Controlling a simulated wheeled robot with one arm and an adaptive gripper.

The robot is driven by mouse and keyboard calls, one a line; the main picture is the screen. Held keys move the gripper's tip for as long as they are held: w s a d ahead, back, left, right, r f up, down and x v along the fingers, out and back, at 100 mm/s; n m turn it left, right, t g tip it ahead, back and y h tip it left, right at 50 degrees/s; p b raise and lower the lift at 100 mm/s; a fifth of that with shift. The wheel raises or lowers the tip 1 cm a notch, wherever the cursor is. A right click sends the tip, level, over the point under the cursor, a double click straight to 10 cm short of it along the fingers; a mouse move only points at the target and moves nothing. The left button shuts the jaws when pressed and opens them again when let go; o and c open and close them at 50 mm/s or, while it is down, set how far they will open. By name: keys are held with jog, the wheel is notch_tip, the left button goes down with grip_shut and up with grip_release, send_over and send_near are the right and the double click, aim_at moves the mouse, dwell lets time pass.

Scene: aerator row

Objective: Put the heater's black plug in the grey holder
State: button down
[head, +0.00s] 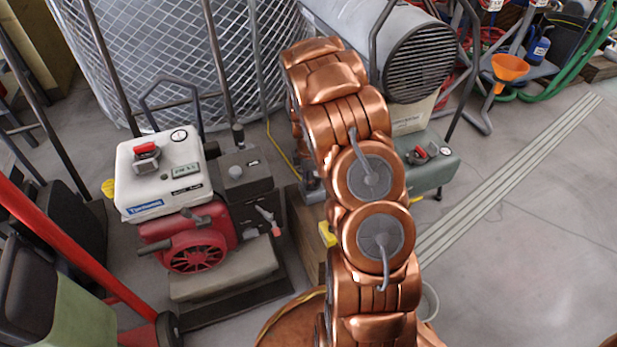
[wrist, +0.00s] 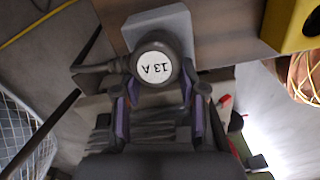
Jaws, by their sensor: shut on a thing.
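The plug (wrist: 154,67), dark with a round white "13 A" label, is between my gripper's purple-padded fingers in the wrist view. My gripper (wrist: 160,95) is shut on it. A dark cable runs from the plug to the left. The grey holder (wrist: 162,24) is a light grey block on a brown board, directly behind the plug in this view. The plug overlaps its lower edge; I cannot tell whether it is seated in it. In the head view the heater (head: 417,62), a grey cylinder with a dark grille, stands at the back. My arm hides the plug there.
A yellow block (wrist: 286,22) with a dark opening is on the board to the right of the holder. A red and white generator (head: 165,170) stands at the left in the head view. A wire-mesh cage (head: 185,50) is behind it. Open floor (head: 540,220) lies at the right.

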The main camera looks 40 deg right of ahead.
jog(key=shift+r, duration=0.1)
jog(key=shift+r+p, duration=0.95)
jog(key=shift+r, duration=1.45)
jog(key=shift+s+d+r+n+h, duration=0.25)
jog(key=shift+s+d+n, duration=0.1)
jog(key=shift+n, duration=0.2)
jog(key=shift+s+d+r+n+h, duration=0.2)
jog(key=shift+s+n, duration=0.15)
jog(key=shift+n, duration=0.2)
jog(key=n, duration=0.2)
jog(key=shift+s+d+r+n+h, duration=0.1)
jog(key=shift+s+r+n+h, duration=0.25)
jog(key=shift+s+r+n, duration=0.05)
jog(key=shift+a+r+n+t, duration=0.15)
jog(key=shift+n+t, duration=0.1)
jog(key=shift+n, duration=0.25)
jog(key=shift+a+r+n+t, duration=0.15)
jog(key=shift+n+t, duration=0.1)
jog(key=shift+n, duration=0.25)
jog(key=a+n, duration=0.1)
jog(key=n, duration=0.2)
jog(key=shift+w+a+r+t, duration=0.2)
jog(key=shift+a+t, duration=0.15)
jog(key=shift+t, duration=0.05)
